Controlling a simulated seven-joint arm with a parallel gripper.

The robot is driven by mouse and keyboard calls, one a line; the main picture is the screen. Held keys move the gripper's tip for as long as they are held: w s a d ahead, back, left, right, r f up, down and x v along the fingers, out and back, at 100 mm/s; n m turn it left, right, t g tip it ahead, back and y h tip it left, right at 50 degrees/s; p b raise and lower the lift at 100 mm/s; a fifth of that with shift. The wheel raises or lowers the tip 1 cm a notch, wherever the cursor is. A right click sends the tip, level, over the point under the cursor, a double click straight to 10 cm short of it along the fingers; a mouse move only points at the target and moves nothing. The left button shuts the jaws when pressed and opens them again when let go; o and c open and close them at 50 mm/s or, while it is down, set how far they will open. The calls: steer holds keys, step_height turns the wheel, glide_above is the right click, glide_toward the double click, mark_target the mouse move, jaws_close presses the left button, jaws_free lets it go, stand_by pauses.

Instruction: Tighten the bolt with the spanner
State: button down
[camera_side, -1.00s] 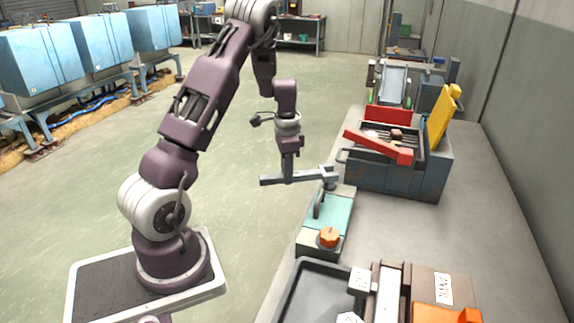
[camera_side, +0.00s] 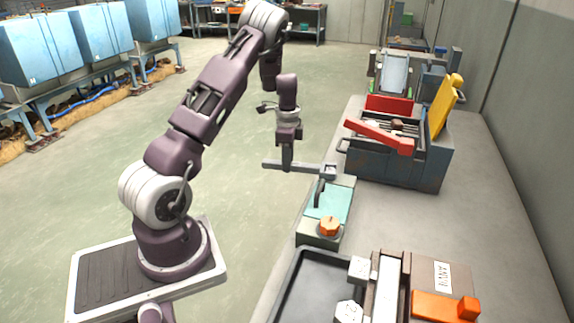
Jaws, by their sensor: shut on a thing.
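My gripper (camera_side: 287,165) is shut on a grey spanner (camera_side: 308,168), which it holds roughly level. The spanner lies nearly left to right in the picture, with its head at the right end. That head is over the far end of the teal-topped block (camera_side: 341,200) at the bench's left edge. The bolt is not clearly visible; the spanner head covers that spot, and I cannot tell whether the head is seated around it. An orange knob (camera_side: 329,226) and a dark curved handle (camera_side: 318,193) are on the near side of the block.
A grey toolbox (camera_side: 400,165) with red trays and a yellow lid stands behind on the right. A black tray (camera_side: 290,295) and a brown fixture with an orange part (camera_side: 440,305) are in front. The bench (camera_side: 420,220) is clear at middle right.

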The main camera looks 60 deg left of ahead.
steer(key=w+a+m, duration=0.5)
steer(key=w+m, duration=0.4)
steer(key=shift+w+a, duration=0.2)
steer(key=shift+w, duration=0.05)
stand_by(0.4)
step_height(320, 180, up, 6)
stand_by(0.7)
steer(key=shift+d, duration=0.1)
